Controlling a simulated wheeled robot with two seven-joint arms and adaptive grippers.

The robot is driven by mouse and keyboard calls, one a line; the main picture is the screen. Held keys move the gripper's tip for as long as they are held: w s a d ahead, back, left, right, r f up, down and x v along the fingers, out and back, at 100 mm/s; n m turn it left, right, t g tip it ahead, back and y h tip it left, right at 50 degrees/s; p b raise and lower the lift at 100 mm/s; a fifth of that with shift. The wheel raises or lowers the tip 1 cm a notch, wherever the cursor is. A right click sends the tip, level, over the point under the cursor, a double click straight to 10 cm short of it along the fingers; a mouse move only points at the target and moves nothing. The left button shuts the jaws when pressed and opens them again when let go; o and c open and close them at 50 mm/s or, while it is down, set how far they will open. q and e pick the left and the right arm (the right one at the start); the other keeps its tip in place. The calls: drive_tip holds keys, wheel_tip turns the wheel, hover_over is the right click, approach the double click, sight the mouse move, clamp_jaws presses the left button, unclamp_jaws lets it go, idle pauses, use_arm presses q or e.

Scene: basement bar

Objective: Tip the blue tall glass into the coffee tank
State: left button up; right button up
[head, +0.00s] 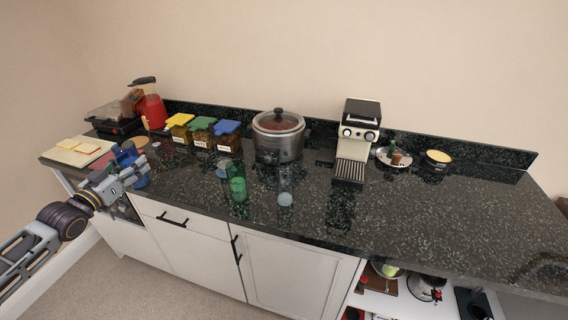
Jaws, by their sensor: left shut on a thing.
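My left gripper (132,172) comes in from the left and is shut on the blue tall glass (140,181) near the counter's front left. The gripper's fingers cover part of the glass, so I cannot tell whether it touches the counter. The coffee machine (357,138), cream and black, stands right of the middle against the back of the counter. Its tank is not clearly distinguishable from here. My right gripper is not in view.
A green glass (238,188) and a clear glass (285,198) stand mid-counter. A slow cooker (278,140) and jars with yellow, green and blue lids (228,137) stand behind. Plates (393,159) sit right of the machine. The right counter (470,215) is clear.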

use_arm(q)
drive_tip(key=shift+s+r, duration=0.15)
drive_tip(key=shift+w, duration=0.2)
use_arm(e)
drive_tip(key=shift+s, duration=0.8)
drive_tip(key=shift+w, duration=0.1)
use_arm(q)
drive_tip(key=shift+s+d+r, duration=0.1)
drive_tip(key=shift+r, duration=0.15)
drive_tip(key=shift+s+d+r, duration=0.1)
drive_tip(key=shift+d+r, duration=0.2)
drive_tip(key=shift+r, duration=0.05)
drive_tip(key=shift+s+d+r, duration=0.15)
drive_tip(key=shift+d+r, duration=0.15)
drive_tip(key=shift+d, duration=0.1)
drive_tip(key=shift+s+d+r, duration=0.1)
drive_tip(key=shift+s+d, duration=0.05)
drive_tip(key=shift+d, duration=0.5)
